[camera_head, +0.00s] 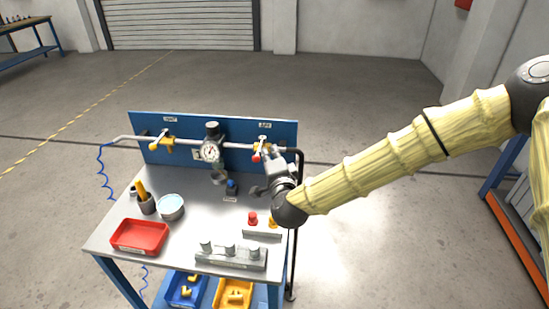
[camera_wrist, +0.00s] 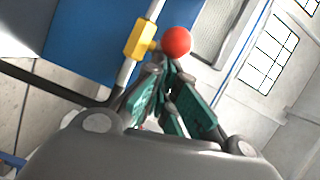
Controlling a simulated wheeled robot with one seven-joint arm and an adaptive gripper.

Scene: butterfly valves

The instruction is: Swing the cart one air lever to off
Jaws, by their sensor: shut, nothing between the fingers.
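A steel work cart (camera_head: 190,200) has a blue back panel (camera_head: 222,128) with a grey pipe along it. Two yellow valves sit on the pipe, a left one (camera_head: 162,141) and a right one (camera_head: 262,148). Small labels above them are too blurred to read surely. A red ball knob (camera_head: 256,157) shows at the right valve. In the wrist view the yellow valve body (camera_wrist: 141,39) and red ball (camera_wrist: 176,41) are just ahead of my fingers. My gripper (camera_head: 268,158) is shut and empty beside the red ball; its fingertips (camera_wrist: 165,72) overlap the ball's lower edge, and contact is unclear.
A round gauge (camera_head: 210,152) sits mid-pipe. The cart top holds a red tray (camera_head: 139,236), a bowl (camera_head: 171,206), a cup with a yellow-handled tool (camera_head: 146,202) and a block with grey knobs (camera_head: 231,256). A dark rail (camera_head: 299,165) stands at the cart's right edge.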

